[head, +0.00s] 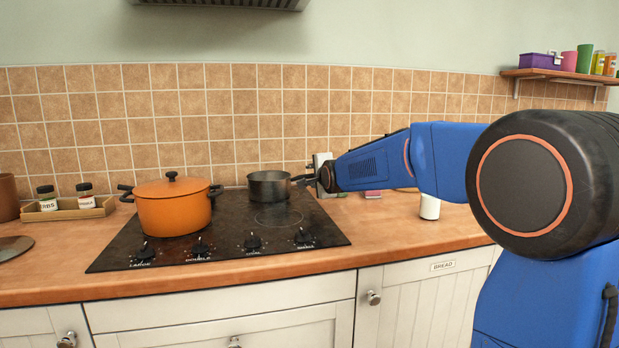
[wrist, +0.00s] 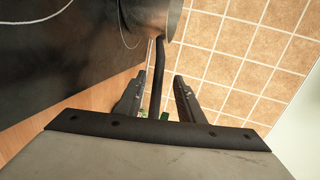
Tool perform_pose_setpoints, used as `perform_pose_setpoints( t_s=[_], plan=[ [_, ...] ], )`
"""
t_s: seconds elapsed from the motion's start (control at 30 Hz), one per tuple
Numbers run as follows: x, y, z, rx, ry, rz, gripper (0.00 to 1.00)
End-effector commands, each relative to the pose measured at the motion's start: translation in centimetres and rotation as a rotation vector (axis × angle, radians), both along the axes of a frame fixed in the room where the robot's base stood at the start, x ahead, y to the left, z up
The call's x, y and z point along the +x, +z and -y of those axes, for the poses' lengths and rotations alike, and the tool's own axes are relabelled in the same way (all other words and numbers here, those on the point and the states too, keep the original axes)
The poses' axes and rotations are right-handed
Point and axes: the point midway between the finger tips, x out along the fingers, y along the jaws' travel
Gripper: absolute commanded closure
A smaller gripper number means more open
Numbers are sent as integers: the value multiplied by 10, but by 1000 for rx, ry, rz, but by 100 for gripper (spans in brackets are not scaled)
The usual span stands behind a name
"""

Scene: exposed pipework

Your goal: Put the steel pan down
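The steel pan (head: 268,187) is a small grey pot, upright at the back right of the black cooktop (head: 230,248). It appears to rest on the cooktop, though its underside cannot be seen. Its dark handle points right, toward my gripper (head: 308,179). In the wrist view the pan (wrist: 152,16) is at the top, partly cut off. Its handle runs down between the two fingers of my gripper (wrist: 158,88). The fingers are apart, with a gap showing on each side of the handle.
A lidded orange pot (head: 174,208) stands on the cooktop's left. A spice tray (head: 70,208) is farther left. A white jar (head: 430,207) stands on the counter below my arm. The tiled wall (head: 150,110) is close behind the pan. The front right burner area is clear.

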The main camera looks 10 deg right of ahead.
Motion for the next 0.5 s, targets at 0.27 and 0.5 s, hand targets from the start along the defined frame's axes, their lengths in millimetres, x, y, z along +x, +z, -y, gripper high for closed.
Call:
perform_pose_setpoints(
  t_s=[0.27,0.5],
  plan=[
    [-46,12,2,0,0,2,65],
    [-71,18,3,-1,0,1,65]
  ],
)
